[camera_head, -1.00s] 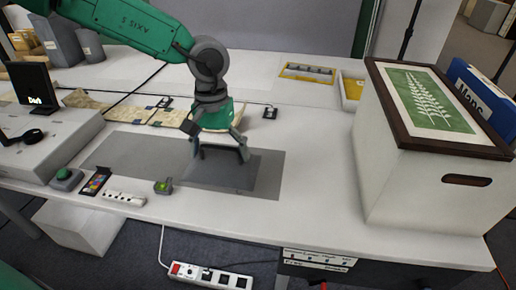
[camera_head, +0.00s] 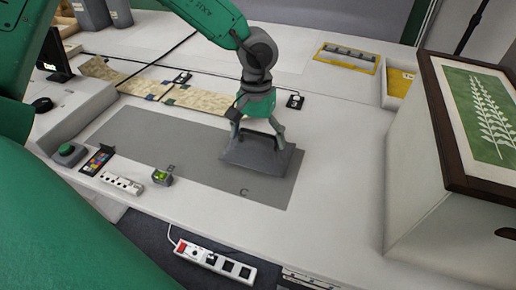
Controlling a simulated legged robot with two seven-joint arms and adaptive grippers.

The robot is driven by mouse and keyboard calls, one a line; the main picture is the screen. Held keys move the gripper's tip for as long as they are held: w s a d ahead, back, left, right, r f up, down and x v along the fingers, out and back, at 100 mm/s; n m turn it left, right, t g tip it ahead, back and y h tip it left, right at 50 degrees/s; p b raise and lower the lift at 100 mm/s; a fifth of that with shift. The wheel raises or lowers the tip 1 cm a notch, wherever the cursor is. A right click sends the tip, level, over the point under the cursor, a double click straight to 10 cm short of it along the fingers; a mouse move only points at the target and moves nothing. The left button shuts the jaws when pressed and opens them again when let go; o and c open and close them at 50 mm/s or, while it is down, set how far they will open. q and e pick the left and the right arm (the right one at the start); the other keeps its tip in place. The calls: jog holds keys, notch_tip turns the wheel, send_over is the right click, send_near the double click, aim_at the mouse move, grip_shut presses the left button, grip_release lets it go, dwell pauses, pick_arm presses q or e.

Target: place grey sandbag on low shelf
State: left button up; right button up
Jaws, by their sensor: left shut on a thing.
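The grey sandbag (camera_head: 255,157) is a flat dark grey bag with a handle on top, over the right end of the grey mat (camera_head: 165,135) on the white table. My left gripper (camera_head: 258,136) comes down from above and is shut on the bag's handle. The bag seems slightly raised and tilted, but I cannot tell whether it is clear of the mat. My right gripper is not in view. I cannot make out the low shelf; only a labelled strip (camera_head: 308,280) shows below the table's front edge.
A white box with a framed fern picture (camera_head: 483,112) stands at the right. A power strip (camera_head: 215,262) lies below the table edge. A green button (camera_head: 68,153), colour card (camera_head: 97,161) and small green device (camera_head: 162,177) sit at front left. Bare table lies right of the mat.

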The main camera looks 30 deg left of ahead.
aim_at(257, 145)
pick_arm(q)
notch_tip(257, 145, down, 4)
jog(key=shift+r+b, duration=0.25)
jog(key=shift+b, duration=0.2)
jog(key=o, duration=1.4)
jog(key=shift+o, duration=0.2)
